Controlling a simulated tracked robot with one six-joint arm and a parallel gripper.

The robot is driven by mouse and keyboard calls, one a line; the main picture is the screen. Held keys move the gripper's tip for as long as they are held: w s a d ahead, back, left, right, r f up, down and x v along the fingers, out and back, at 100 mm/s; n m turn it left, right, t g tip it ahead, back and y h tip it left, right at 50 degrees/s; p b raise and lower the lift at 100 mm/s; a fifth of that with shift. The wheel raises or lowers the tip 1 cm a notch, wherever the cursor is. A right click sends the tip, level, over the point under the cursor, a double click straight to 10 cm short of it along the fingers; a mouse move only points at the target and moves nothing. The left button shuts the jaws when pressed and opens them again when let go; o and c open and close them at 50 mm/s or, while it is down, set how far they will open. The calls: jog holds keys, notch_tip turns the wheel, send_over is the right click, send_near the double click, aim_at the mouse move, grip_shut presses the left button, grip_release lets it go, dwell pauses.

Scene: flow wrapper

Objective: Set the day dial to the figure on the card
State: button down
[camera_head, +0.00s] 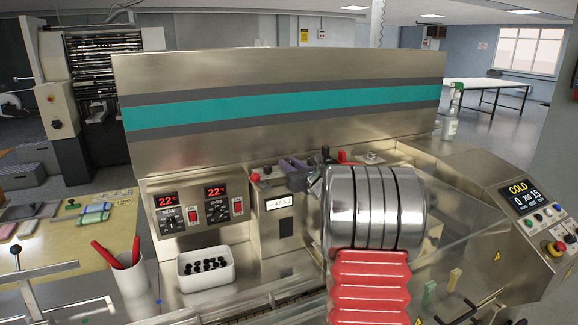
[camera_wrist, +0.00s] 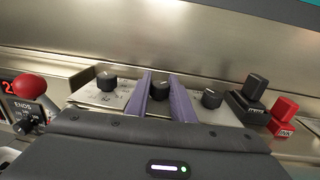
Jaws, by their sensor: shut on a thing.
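Three black knobs stand in a row on a pale plate marked with small figures: the left knob (camera_wrist: 107,80), the middle knob (camera_wrist: 160,88) and the right knob (camera_wrist: 211,98). I cannot tell from lettering which is the day dial. My gripper (camera_wrist: 160,97) has its two purple fingers shut on the middle knob, one on each side. A small white strip (camera_head: 279,202) with dark characters is on the unit's front, too small to read surely.
A red ball-topped knob (camera_wrist: 29,87) stands left of the plate. A black block (camera_wrist: 250,95) and a red block (camera_wrist: 284,115) marked INK stand right. A steel panel (camera_wrist: 180,40) rises close behind. A white tray (camera_head: 206,268) of small black pieces sits below.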

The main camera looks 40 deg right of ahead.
jog(key=shift+r+m+h, duration=0.1)
jog(key=shift+m+h, duration=0.2)
jog(key=c, duration=1.5)
grip_release()
jog(key=shift+c, duration=0.2)
jog(key=shift+s, duration=0.1)
jog(key=v, duration=1.3)
jog(key=shift+s+a, duration=0.15)
jog(key=shift+s, duration=0.1)
